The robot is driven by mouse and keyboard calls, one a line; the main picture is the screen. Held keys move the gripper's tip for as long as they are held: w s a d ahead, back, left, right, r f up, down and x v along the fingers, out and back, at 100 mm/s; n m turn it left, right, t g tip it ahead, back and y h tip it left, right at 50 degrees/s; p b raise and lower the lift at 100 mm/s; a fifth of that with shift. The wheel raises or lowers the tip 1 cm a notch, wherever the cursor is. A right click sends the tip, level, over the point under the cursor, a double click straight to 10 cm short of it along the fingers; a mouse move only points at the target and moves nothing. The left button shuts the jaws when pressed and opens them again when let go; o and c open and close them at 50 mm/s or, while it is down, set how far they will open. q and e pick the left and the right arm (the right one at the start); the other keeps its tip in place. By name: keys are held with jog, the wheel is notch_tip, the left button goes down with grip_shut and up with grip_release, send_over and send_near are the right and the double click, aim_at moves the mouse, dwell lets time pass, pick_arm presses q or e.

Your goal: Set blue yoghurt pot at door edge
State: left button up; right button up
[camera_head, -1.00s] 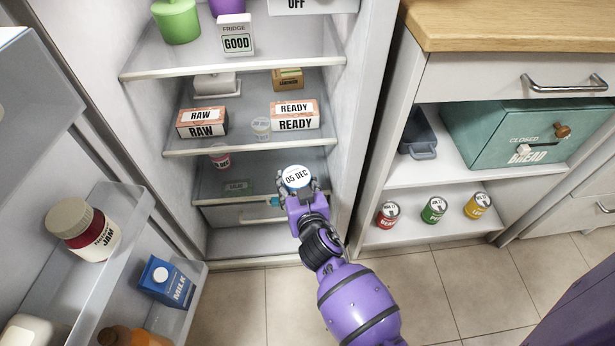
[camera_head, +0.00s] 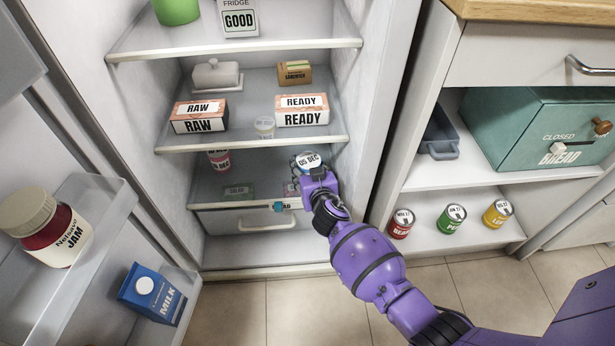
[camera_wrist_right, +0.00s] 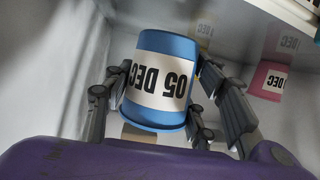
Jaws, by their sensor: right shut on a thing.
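The blue yoghurt pot (camera_wrist_right: 165,60), with a white band reading "05 DEC", is held between the fingers of my right gripper (camera_head: 314,178). In the head view the pot (camera_head: 308,161) shows its labelled top at the right side of the fridge, in front of the lower shelf (camera_head: 235,176). The wrist view shows the fingers of my right gripper on both sides of the pot. A pink-red pot (camera_head: 219,160) stands on that shelf at the back left, partly hidden by the shelf above. My left gripper is not in view.
The open door rack at left holds jam (camera_head: 52,232) and milk (camera_head: 152,294). Cans (camera_head: 452,219) stand right of the fridge.

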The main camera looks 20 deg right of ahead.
notch_tip(320, 180, down, 3)
jog(key=shift+s+b, duration=0.1)
jog(key=shift+b, duration=0.4)
jog(key=shift+r, duration=0.2)
jog(key=shift+f, duration=0.3)
jog(key=o, duration=1.4)
jog(key=shift+c, duration=0.2)
jog(key=shift+r, duration=0.1)
jog(key=shift+r, duration=0.25)
jog(key=p+v, duration=0.4)
jog(key=v, duration=0.8)
jog(key=shift+f, duration=0.2)
